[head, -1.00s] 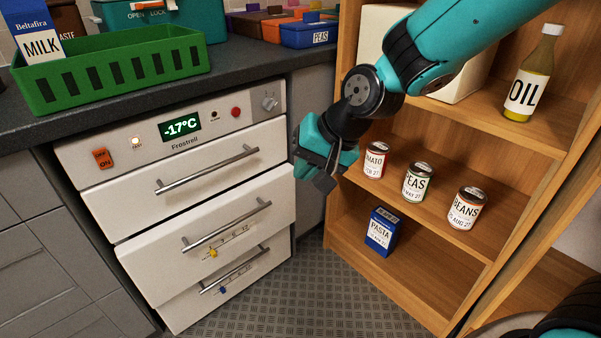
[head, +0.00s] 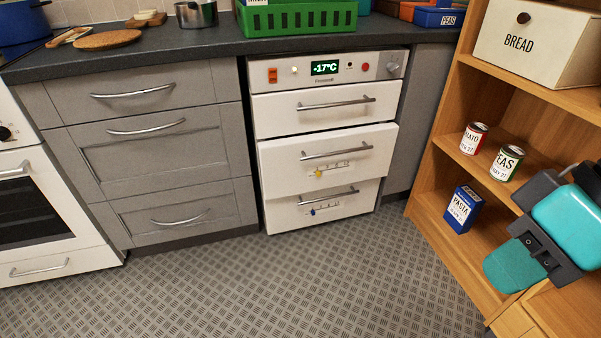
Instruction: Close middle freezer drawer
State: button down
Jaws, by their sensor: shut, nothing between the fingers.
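The white freezer's middle drawer (head: 328,150) stands out a little from the front, with its face ahead of the top drawer (head: 325,107). A dark gap shows above it. Its bar handle (head: 337,152) and a small yellow slider are on its face. The bottom drawer (head: 322,207) sits below, partly covered by the middle one. My gripper (head: 530,245), teal and dark grey, is at the right in front of the wooden shelf, well away from the freezer. It is shut and holds nothing; its fingertips are hard to make out.
The wooden shelf (head: 447,210) at the right holds cans, a pasta box (head: 462,208) and a bread box (head: 540,40). Grey cabinet drawers (head: 150,150) and an oven stand left of the freezer. The patterned floor (head: 290,285) before the freezer is clear.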

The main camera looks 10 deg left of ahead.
aim_at(288, 167)
jog(key=z, duration=0.4)
jog(key=k, duration=0.15)
jog(key=u, duration=1.3)
jog(key=i, duration=1.15)
jog(key=z, duration=0.55)
